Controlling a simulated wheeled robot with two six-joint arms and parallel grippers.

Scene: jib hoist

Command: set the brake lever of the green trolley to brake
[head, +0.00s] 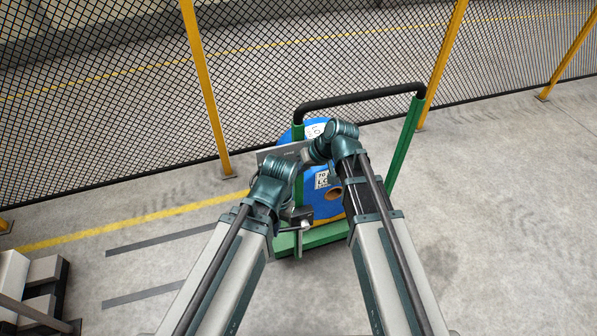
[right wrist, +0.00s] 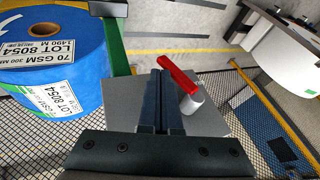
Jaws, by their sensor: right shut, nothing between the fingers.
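The green trolley (head: 404,150) stands ahead in the head view, with a black handle bar (head: 360,97) across its top. In the right wrist view a red lever (right wrist: 177,76) with a white round end or hub (right wrist: 191,103) sits in front of a grey plate (right wrist: 213,118). My right gripper (right wrist: 160,100) is shut and empty, with its fingers just left of the red lever; I cannot tell whether they touch. The lever is not visible in the head view. My left gripper (head: 300,220) is in front of the trolley's lower part; its fingers are unclear.
A blue roll (head: 331,197) with labels rides on the trolley; it also shows in the right wrist view (right wrist: 62,65). A mesh fence (head: 120,110) with yellow posts (head: 207,90) runs behind. Pale boxes (head: 12,275) stand at lower left. The floor to the right is clear.

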